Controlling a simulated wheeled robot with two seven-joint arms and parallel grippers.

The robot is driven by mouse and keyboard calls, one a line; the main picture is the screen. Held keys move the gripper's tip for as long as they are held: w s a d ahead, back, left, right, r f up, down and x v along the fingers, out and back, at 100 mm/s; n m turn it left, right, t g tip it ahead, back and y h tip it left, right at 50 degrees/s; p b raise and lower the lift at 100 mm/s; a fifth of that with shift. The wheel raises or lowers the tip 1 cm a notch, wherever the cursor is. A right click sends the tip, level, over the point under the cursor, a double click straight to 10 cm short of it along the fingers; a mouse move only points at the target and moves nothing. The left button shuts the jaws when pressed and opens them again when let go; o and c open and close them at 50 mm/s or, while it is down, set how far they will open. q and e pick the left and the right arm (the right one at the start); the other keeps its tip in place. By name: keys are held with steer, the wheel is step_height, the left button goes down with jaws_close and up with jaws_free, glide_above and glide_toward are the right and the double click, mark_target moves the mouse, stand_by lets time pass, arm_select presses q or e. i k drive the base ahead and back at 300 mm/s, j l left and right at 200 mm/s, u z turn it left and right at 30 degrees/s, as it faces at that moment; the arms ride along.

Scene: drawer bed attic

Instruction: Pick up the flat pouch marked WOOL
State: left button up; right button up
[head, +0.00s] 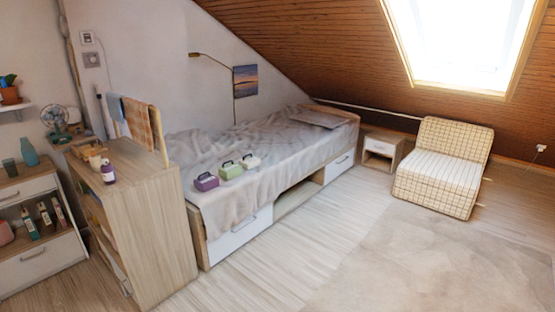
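I cannot make out a flat pouch marked WOOL in the head view, and no lettering is readable at this distance. On the grey bedspread, near the near end of the bed (285,142), three small handled cases sit in a row. They are a purple case (206,182), a green case (231,171) and a white case (251,162). Neither my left gripper nor my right gripper is in view.
A wooden cabinet (160,215) with a bottle (108,172) on top stands at the bed's near end. A white-front dresser (42,262) is at left. A nightstand (383,149) and checked chair (441,168) stand at the back right. Floor and rug (420,255) are clear.

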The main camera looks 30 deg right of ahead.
mark_target(229, 171)
steer(key=i+l+z, duration=0.25)
steer(key=z, duration=0.15)
steer(key=i+l+z, duration=0.1)
steer(key=i+z, duration=0.75)
steer(key=i+j+z, duration=0.1)
steer(key=i+z, duration=0.15)
steer(key=z, duration=0.2)
steer(key=i+j+z, duration=0.2)
steer(key=z, duration=0.2)
steer(key=i+l+z, duration=0.2)
steer(key=i+z, duration=0.2)
steer(key=i+l+z, duration=0.1)
steer(key=i+z, duration=0.2)
steer(key=z, duration=0.15)
steer(key=i+z, duration=0.4)
steer(key=i+j+z, duration=0.15)
steer(key=i+z, duration=0.25)
steer(key=u, duration=3.85)
